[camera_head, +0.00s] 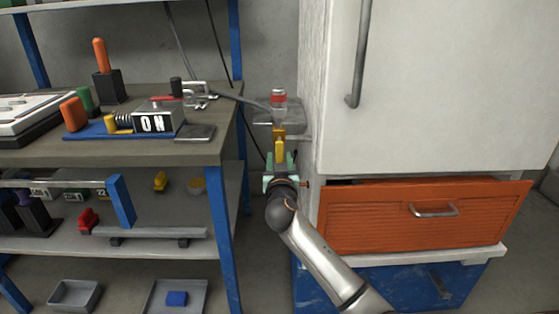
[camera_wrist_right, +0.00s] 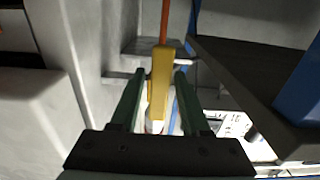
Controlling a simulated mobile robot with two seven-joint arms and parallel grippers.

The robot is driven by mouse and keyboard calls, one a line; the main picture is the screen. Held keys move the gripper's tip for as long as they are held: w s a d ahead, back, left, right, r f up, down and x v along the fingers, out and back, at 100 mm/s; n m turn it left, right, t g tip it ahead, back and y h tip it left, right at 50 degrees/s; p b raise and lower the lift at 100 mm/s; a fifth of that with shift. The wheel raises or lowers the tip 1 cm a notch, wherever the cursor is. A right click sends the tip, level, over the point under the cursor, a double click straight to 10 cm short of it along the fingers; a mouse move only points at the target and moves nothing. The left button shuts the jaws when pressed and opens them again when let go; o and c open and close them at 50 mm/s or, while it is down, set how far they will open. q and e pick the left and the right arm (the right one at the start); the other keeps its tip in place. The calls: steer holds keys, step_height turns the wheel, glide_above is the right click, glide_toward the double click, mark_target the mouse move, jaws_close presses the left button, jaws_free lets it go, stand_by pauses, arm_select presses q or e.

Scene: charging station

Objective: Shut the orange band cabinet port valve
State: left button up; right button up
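The port valve is on the left side of the white cabinet (camera_head: 435,80). Its yellow lever (camera_head: 279,148) points toward me, below an orange part (camera_head: 279,131) of the port. My right gripper (camera_head: 280,160) reaches up to the lever. In the right wrist view the yellow lever (camera_wrist_right: 160,75) lies between the two green fingers of my right gripper (camera_wrist_right: 159,73). Narrow gaps show on both sides, so the fingers are open around it. An orange rod (camera_wrist_right: 165,20) runs beyond the lever. My left gripper is in neither view.
A grey bracket (camera_head: 280,112) carries a red-and-clear fitting (camera_head: 279,97) above the valve. A shelf rack (camera_head: 232,235) with tools stands close on the left. An orange drawer (camera_head: 425,218) juts out on the right. The gap between rack and cabinet is narrow.

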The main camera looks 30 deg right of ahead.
jaws_close()
stand_by(1.1)
